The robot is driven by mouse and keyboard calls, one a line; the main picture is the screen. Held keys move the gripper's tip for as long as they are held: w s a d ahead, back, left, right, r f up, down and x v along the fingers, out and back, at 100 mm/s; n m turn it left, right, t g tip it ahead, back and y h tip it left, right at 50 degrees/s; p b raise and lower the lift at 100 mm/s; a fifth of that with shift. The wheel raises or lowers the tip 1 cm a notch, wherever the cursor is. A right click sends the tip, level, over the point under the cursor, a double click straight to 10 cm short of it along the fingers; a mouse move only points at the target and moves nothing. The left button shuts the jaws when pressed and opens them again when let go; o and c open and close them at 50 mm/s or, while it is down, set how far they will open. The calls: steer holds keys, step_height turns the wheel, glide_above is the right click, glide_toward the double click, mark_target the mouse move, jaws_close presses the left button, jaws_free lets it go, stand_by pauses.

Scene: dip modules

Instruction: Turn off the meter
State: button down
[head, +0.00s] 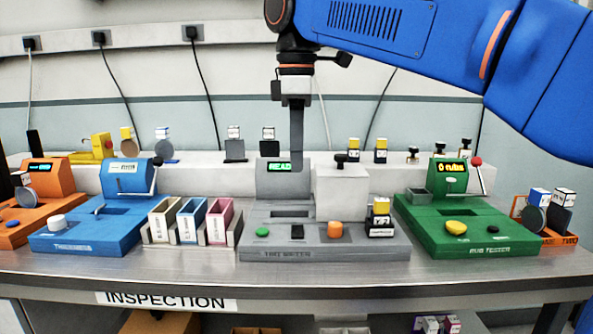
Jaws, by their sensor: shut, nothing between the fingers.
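I cannot tell the switch's position. A white box (341,195) with a black knob on top sits at its back right. My gripper (297,167) points down, shut and empty, above the meter and overlapping the right edge of the display housing in the picture.
A small yellow-topped block (381,215) sits at the meter's right front. A rack of coloured bins (188,221) and a blue device (85,238) stand to the left. A green rub tester (440,240) stands to the right. Several small samples line the back ledge.

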mark_target(296, 227)
steer(key=shift+r, duration=0.15)
steer(key=shift+w+r+t, duration=0.1)
steer(key=shift+w+t, duration=0.05)
steer(key=shift+t, duration=0.25)
stand_by(0.4)
steer(key=f, duration=0.4)
steer(key=w+f, duration=0.1)
steer(key=f, duration=0.9)
steer(key=shift+w, duration=0.3)
